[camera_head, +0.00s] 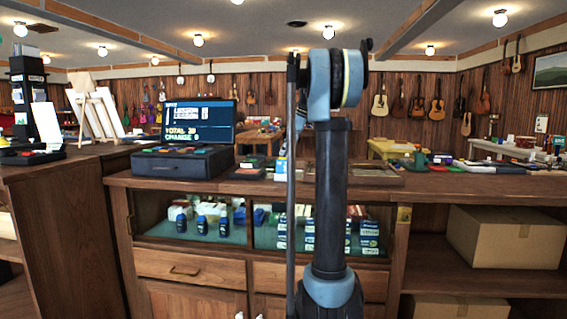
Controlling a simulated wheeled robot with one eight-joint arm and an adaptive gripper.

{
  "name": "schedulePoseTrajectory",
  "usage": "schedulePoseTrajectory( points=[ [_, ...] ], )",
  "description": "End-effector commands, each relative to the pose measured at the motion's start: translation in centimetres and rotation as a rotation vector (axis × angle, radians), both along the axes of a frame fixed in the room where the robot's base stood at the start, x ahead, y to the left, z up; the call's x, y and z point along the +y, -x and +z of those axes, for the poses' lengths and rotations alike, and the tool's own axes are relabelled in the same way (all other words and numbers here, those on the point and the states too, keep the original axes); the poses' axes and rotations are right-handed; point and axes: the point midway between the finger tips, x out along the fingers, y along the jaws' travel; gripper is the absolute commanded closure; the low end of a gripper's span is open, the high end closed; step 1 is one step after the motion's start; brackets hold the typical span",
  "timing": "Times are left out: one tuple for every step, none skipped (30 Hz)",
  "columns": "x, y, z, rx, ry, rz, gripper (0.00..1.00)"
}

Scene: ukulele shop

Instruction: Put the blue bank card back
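I cannot make out a blue bank card for certain in the head view; the small items on the counter are too small to tell. A small blue and white item (281,164) stands on the counter just left of my arm. My arm rises upright through the middle of the picture and hides part of the counter behind it. My gripper does not show.
A wooden counter (225,265) with a glass display front runs across the middle. A dark cash register (170,164) with a lit screen (198,121) stands on it. A shallow wooden tray (373,175) lies right of my arm. Cardboard boxes (490,237) fill the right shelves.

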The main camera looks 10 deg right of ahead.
Motion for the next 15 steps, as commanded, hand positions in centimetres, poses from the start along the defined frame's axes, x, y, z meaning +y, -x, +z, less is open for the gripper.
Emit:
schedulePoseTrajectory(
  points=[
    [-0.5, 0.1, 1.0, 0.0, 0.0, -0.003, 0.75],
    [-0.8, 0.2, 1.5, 0.001, 0.0, -0.004, 0.75],
    [-1.0, 0.3, 2.1, 0.001, 0.0, -0.004, 0.75],
    [-1.2, 0.3, 2.6, 0.001, 0.0, -0.003, 0.75],
    [-1.4, 0.4, 3.0, 0.001, 0.0, -0.003, 0.75],
    [-1.6, 0.5, 3.5, 0.001, 0.0, -0.002, 0.75],
    [-1.7, 0.5, 3.9, 0.001, 0.0, -0.002, 0.75],
    [-1.8, 0.6, 4.2, 0.001, 0.0, -0.002, 0.75],
    [-2.0, 0.6, 4.6, 0.001, 0.0, -0.002, 0.75],
    [-2.1, 0.6, 4.8, 0.0, 0.0, -0.002, 0.75],
    [-2.2, 0.6, 5.0, 0.0, 0.0, -0.002, 0.75],
    [-2.2, 0.7, 5.2, 0.0, 0.0, -0.002, 0.75],
    [-2.3, 0.7, 5.4, 0.0, 0.0, -0.002, 0.75],
    [-2.3, 0.7, 5.5, 0.0, 0.0, -0.002, 0.75],
    [-2.3, 0.7, 5.5, 0.001, 0.0, -0.002, 0.75]
  ],
)
